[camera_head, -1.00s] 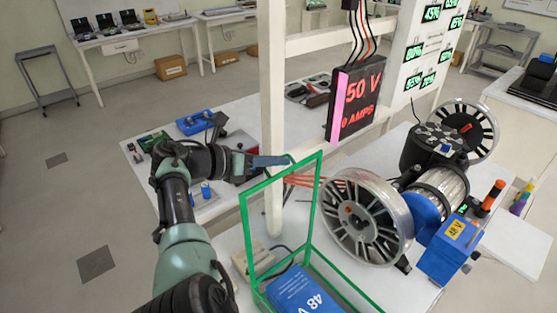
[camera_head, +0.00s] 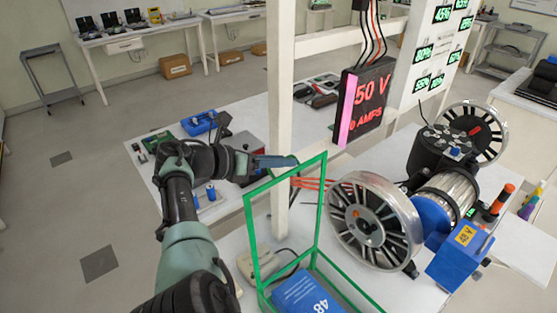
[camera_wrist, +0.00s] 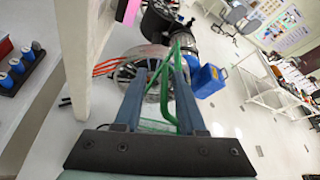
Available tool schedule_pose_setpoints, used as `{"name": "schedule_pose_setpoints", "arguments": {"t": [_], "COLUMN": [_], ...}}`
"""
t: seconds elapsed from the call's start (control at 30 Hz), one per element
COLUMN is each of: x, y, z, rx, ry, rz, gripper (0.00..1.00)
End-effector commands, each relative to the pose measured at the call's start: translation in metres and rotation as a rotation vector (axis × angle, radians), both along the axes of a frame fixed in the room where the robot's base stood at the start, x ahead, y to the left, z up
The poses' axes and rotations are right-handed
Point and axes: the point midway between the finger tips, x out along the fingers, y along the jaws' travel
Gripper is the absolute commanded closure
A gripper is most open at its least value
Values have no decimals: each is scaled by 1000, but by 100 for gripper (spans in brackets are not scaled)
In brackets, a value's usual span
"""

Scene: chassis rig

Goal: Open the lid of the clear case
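The clear case (camera_head: 338,287) has green edges and stands on the white table. A blue block marked 48 (camera_head: 307,291) is inside it. Its lid, a green-edged clear panel (camera_head: 284,172), stands raised and about upright. My gripper (camera_head: 294,161) is at the lid's top edge, with its blue-grey fingers pointing right. In the wrist view, the fingers of my gripper (camera_wrist: 158,68) are apart. Green edge bars of the case (camera_wrist: 181,95) show between and beyond them, close to the right finger. I cannot tell whether a finger touches the lid.
A white post (camera_head: 282,110) rises just behind the lid. A large metal-rimmed reel (camera_head: 375,222) and a blue box (camera_head: 460,252) stand right of the case. A black 50 V display (camera_head: 362,100) hangs above. Red wires (camera_head: 310,183) run behind the lid.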

Motion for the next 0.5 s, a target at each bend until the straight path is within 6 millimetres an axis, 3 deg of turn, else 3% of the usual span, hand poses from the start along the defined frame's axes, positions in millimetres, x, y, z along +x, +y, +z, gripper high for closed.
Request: {"name": "schedule_pose_setpoints", "arguments": {"t": [0.27,0.5], "x": [-3,-20], "y": [7,39], "z": [4,17], "rx": [0,1], "ry": [-1,-3], "rz": [2,5], "gripper": [60,60]}}
